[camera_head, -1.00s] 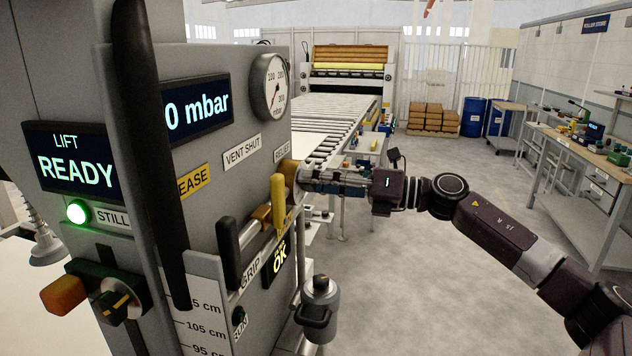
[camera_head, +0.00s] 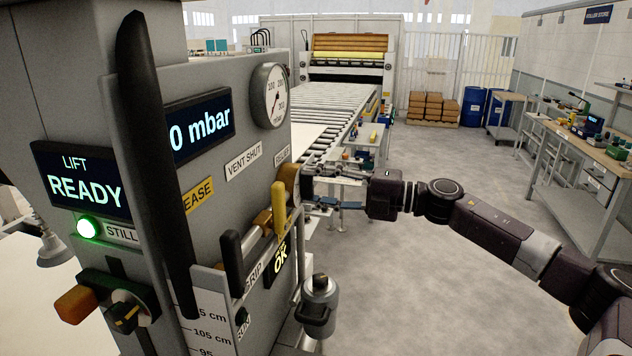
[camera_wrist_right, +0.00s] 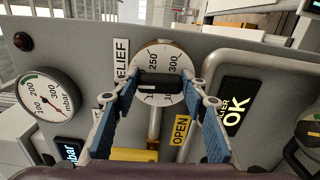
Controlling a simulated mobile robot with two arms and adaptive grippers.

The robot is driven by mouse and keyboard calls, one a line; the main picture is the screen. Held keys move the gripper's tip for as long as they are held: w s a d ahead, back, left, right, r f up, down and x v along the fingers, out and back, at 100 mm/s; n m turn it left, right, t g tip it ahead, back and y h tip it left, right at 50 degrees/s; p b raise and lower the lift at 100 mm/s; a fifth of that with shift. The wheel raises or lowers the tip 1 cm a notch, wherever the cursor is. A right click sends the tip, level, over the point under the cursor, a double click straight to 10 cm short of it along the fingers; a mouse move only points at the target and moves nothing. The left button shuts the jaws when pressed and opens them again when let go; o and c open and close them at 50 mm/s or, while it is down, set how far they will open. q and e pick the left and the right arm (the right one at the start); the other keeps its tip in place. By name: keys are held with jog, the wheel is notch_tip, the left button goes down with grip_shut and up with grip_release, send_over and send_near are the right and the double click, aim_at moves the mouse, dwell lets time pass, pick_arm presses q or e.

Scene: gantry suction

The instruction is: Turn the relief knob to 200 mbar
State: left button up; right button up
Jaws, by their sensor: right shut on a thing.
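The relief knob (camera_wrist_right: 158,84) is a dark grip bar on a round white dial (camera_wrist_right: 174,64) marked 250 and 300, below a RELIEF label (camera_wrist_right: 121,60) turned sideways. My right gripper (camera_wrist_right: 158,78) has its blue-padded fingers on both sides of the knob and is shut on it. In the head view, my right gripper (camera_head: 306,186) reaches the panel's right edge from the right; its fingers partly hide the knob. A pressure gauge (camera_head: 269,96) sits above it; it also shows in the wrist view (camera_wrist_right: 48,92). My left gripper is not in view.
The display (camera_head: 200,122) ends in "0 mbar"; a black upright bar hides its left part. A yellow lever (camera_head: 279,208) stands just left of my right gripper. A grey canister (camera_head: 319,300) is below.

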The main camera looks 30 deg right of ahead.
jog(key=shift+m, duration=0.4)
jog(key=o, duration=1.2)
jog(key=shift+c, duration=0.2)
jog(key=v, duration=1.2)
jog(key=shift+w+d, duration=0.1)
dwell(0.3)
